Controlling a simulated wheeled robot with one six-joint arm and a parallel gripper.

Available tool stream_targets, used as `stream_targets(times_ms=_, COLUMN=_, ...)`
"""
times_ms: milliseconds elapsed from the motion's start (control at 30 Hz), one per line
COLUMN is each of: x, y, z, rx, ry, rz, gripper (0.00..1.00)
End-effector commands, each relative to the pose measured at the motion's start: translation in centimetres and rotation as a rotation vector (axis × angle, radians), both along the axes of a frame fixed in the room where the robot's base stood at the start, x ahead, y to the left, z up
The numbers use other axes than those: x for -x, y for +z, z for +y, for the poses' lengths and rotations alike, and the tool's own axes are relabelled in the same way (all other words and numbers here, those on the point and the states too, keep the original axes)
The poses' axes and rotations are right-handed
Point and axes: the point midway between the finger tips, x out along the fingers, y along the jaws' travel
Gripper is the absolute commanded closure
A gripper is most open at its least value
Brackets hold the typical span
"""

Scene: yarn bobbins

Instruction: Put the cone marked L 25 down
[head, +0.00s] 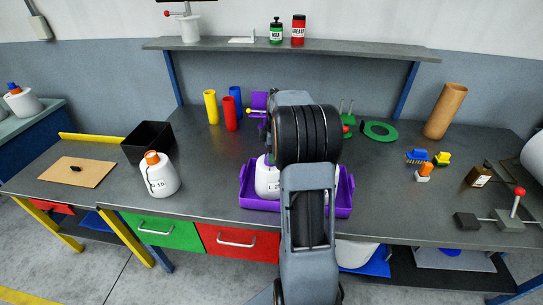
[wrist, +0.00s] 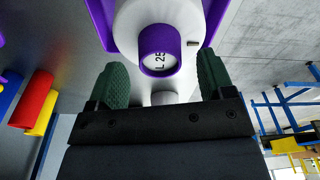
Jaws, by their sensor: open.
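The cone marked L 25 (head: 266,181) is white and sits in a purple tray (head: 262,203) at the front middle of the table. My arm hides its right side and top in the head view. In the wrist view its purple tip (wrist: 158,38), with the L 25 marking, faces me. My gripper (wrist: 162,66) is open, with one green finger on each side of the tip and a visible gap at both sides. In the head view my arm hides the gripper's fingers.
A white cone with an orange tip (head: 160,176) stands left of the tray, near a black box (head: 148,140). Red (head: 230,113), yellow (head: 211,106) and blue tubes stand behind. Table room is clear left of the tray.

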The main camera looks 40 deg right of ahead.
Motion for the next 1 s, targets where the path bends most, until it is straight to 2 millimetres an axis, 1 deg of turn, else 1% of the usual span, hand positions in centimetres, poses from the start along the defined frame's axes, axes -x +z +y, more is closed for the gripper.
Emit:
stream_targets(times_ms=33, x=0.0, y=1.0, z=-0.1, rx=0.003, ry=-0.001, rz=-0.004, gripper=0.25)
stream_targets(times_ms=100, x=0.1, y=2.5, z=-0.3, rx=0.003, ry=-0.001, rz=-0.004, gripper=0.25)
stream_targets(times_ms=300, x=0.3, y=6.1, z=-0.7, rx=0.003, ry=-0.001, rz=-0.003, gripper=0.25)
stream_targets(times_ms=400, x=0.4, y=7.5, z=-0.9, rx=0.002, ry=-0.001, rz=-0.003, gripper=0.25)
stream_targets(times_ms=533, x=0.5, y=8.8, z=-0.9, rx=0.001, ry=-0.002, rz=-0.002, gripper=0.25)
stream_targets(times_ms=567, x=0.6, y=9.1, z=-0.8, rx=0.002, ry=-0.005, rz=-0.002, gripper=0.25)
stream_targets(times_ms=633, x=0.7, y=9.7, z=0.1, rx=0.006, ry=-0.027, rz=-0.003, gripper=0.25)
stream_targets(times_ms=667, x=0.9, y=10.0, z=0.8, rx=0.011, ry=-0.045, rz=-0.006, gripper=0.25)
stream_targets(times_ms=767, x=1.9, y=11.0, z=4.6, rx=0.027, ry=-0.154, rz=-0.020, gripper=0.25)
stream_targets(times_ms=800, x=2.6, y=11.3, z=6.6, rx=0.034, ry=-0.214, rz=-0.028, gripper=0.25)
stream_targets(times_ms=867, x=4.0, y=11.4, z=9.7, rx=0.041, ry=-0.316, rz=-0.047, gripper=0.25)
stream_targets(times_ms=900, x=5.1, y=11.4, z=11.6, rx=0.040, ry=-0.387, rz=-0.062, gripper=0.25)
stream_targets(times_ms=967, x=6.9, y=11.1, z=14.3, rx=0.036, ry=-0.491, rz=-0.086, gripper=0.25)
stream_targets(times_ms=1000, x=8.2, y=10.8, z=15.9, rx=0.028, ry=-0.557, rz=-0.102, gripper=0.25)
